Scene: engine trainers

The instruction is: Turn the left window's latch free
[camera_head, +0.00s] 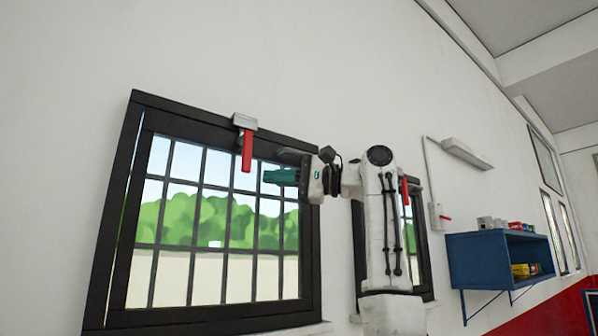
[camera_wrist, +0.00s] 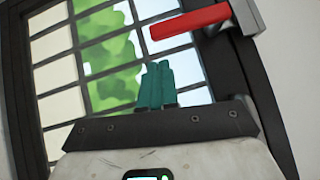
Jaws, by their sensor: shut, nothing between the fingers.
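The left window (camera_head: 312,262) has a black frame and a dark grid of bars over its panes. Its latch (camera_head: 247,149) sits at the top of the frame, with a grey mount and a red handle that hangs straight down. In the wrist view the red handle (camera_wrist: 190,22) is at the upper right, apart from the fingers. My gripper (camera_head: 266,177) has green fingers and is shut and empty. It is in front of the panes, to the right of the handle and slightly below its lower end. The fingers also show in the wrist view (camera_wrist: 157,84).
A second window (camera_head: 424,250) with a red handle (camera_head: 405,190) stands to the right, partly behind my arm. A blue wall shelf (camera_head: 478,262) with small boxes is farther right. A lamp (camera_head: 466,153) is fixed above it. The wall left of the left window is bare.

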